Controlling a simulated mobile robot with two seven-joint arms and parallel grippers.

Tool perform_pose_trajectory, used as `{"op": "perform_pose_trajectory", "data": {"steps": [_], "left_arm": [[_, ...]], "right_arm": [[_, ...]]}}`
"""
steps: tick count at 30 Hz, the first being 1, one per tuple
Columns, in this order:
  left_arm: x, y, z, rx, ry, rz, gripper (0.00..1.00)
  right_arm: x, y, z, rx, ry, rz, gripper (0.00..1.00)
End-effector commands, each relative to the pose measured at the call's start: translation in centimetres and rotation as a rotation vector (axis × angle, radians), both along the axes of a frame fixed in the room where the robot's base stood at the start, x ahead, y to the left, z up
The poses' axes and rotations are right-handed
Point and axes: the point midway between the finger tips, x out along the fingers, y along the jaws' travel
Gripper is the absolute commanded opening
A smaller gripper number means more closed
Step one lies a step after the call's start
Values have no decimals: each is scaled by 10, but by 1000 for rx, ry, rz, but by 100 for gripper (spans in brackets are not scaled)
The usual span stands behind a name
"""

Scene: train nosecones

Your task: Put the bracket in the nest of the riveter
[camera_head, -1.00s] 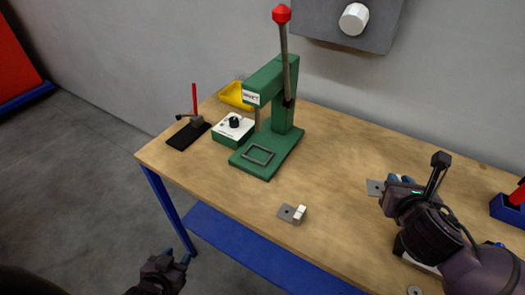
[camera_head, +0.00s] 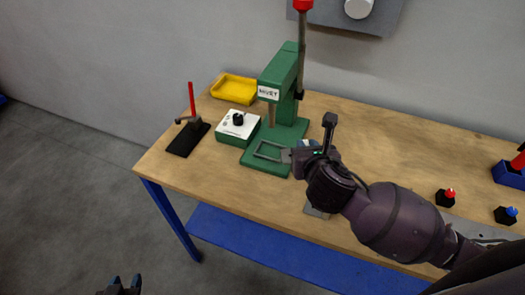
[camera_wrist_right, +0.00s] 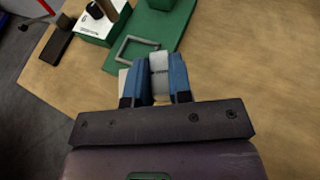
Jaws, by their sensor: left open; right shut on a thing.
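The green riveter (camera_head: 284,80) stands on the table, and its nest is a grey rectangular frame (camera_head: 258,153) on the base. The nest also shows in the right wrist view (camera_wrist_right: 122,50). My right gripper (camera_head: 297,154) is shut on the grey bracket (camera_head: 286,156), close beside the nest's right side. In the right wrist view, the bracket (camera_wrist_right: 160,65) is between the blue fingers. The fingers hide part of it, and I cannot tell if it touches the nest. My left gripper (camera_head: 125,282) is open and empty, low at the bottom edge, away from the table.
A white-topped control box (camera_head: 238,125) sits left of the riveter, with a yellow tray (camera_head: 234,89) behind. A black stand with a red post (camera_head: 188,135) is at the left. A grey plate (camera_head: 316,211) lies partly hidden under my right arm. Red and blue knobs stand right.

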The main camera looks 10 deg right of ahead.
Motion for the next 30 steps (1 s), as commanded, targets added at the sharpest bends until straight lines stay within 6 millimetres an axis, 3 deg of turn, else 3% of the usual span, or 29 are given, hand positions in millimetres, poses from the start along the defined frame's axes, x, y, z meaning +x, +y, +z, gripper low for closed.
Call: {"op": "perform_pose_trajectory", "data": {"steps": [3,10,21,26,30], "left_arm": [[0,0,-2,0,0,0,43],[1,0,-4,0,-1,0,43],[3,-1,-5,-1,-5,-2,43],[4,-1,-4,-1,-8,-2,43],[4,-1,-3,-1,-9,-2,43]], "right_arm": [[-3,18,-22,13,4,-86,0],[-16,54,-51,14,7,-251,0],[-43,114,-67,3,12,-456,0],[-48,123,-67,-2,11,-491,0],[-38,118,-67,-6,8,-498,0]]}}
